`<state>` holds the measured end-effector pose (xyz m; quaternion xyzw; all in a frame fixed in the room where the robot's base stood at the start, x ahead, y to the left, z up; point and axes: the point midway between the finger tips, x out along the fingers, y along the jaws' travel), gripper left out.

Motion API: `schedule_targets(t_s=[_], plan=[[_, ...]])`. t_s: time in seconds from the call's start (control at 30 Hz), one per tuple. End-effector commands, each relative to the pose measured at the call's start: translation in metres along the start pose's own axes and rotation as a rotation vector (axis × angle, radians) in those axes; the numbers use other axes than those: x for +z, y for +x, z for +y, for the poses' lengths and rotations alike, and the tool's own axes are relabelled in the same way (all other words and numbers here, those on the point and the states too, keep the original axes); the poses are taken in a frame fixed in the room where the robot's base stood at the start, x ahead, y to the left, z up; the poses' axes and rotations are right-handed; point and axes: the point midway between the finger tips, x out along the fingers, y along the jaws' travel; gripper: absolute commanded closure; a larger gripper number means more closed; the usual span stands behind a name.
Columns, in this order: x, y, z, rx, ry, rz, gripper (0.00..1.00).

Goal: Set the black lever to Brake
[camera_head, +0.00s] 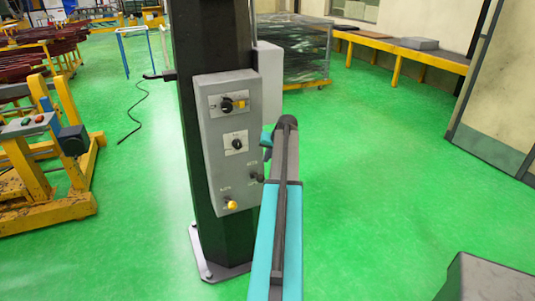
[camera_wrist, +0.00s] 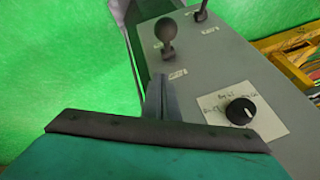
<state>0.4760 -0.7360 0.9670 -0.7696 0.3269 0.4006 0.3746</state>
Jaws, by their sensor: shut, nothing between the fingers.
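The black lever (camera_wrist: 167,32) has a round ball knob and stands out from the grey panel at the top of the wrist view. In the head view the lever (camera_head: 257,178) is small on the right side of the control box (camera_head: 214,172). Small white labels sit beside the lever, too blurred to read surely. My gripper (camera_wrist: 158,92) is shut and empty, its fingertips near the panel edge, apart from the lever in the wrist picture. In the head view my gripper (camera_head: 266,150) is beside the box's right edge, above the lever, partly hidden by my arm.
A black rotary knob (camera_wrist: 241,111) on a white plate sits right of my fingers. A second lever (camera_wrist: 201,12) is cut off at the top edge. The box hangs on a dark column (camera_head: 216,40).

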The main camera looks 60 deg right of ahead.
Motion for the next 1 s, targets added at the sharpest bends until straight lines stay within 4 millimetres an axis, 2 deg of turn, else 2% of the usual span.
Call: schedule_targets(t_s=[0.27, 0.7, 1.0], plan=[[-0.001, 0.026, 0.0, 0.0, 0.0, -0.002, 1.0], [0.034, 0.032, 0.0, 0.0, 0.0, -0.001, 1.0], [0.039, 0.035, 0.0, 0.0, 0.0, 0.0, 1.0]])
